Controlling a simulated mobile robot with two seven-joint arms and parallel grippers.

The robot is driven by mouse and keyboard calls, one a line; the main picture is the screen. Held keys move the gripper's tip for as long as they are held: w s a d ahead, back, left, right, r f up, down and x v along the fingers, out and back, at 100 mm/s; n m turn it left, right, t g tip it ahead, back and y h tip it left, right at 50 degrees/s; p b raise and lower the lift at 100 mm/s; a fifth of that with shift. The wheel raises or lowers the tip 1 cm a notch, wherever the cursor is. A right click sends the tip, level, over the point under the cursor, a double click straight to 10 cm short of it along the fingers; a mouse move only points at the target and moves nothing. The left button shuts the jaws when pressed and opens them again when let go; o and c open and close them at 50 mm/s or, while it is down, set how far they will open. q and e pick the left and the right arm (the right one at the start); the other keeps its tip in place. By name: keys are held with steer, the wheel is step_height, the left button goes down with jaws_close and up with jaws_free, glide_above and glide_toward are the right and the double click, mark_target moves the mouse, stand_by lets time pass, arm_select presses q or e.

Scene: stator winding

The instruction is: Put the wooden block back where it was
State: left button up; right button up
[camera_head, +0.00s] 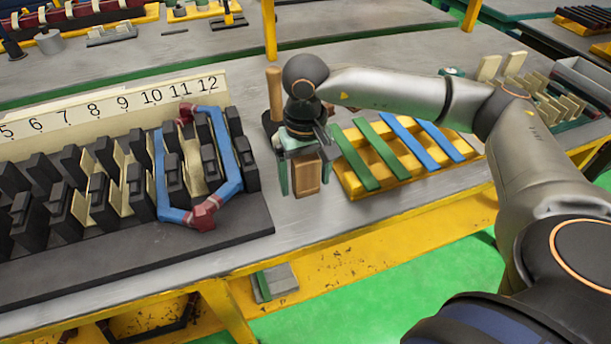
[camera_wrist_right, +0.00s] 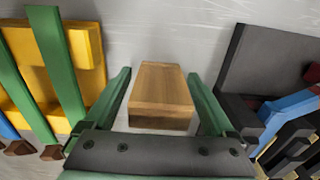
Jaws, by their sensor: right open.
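The wooden block (camera_head: 308,178) is a small brown block at the table's front part, between the stator board and the yellow rack. My right gripper (camera_head: 304,186) is over it, pointing down, with its green fingers on either side. In the right wrist view the wooden block (camera_wrist_right: 161,92) lies between the open fingers of my right gripper (camera_wrist_right: 165,82), with a gap visible on both sides. The block seems to rest on the grey table. Its far side is partly hidden in the head view. My left gripper is not in view.
The dark stator board (camera_head: 240,222) with a numbered panel and a blue-and-red coil (camera_head: 228,160) stands to the left. A yellow rack (camera_head: 352,184) with green and blue strips is close on the right. A wooden handle (camera_head: 275,95) stands upright behind my gripper.

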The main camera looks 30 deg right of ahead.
step_height(320, 180, up, 12)
steer(key=shift+r, duration=0.1)
stand_by(0.5)
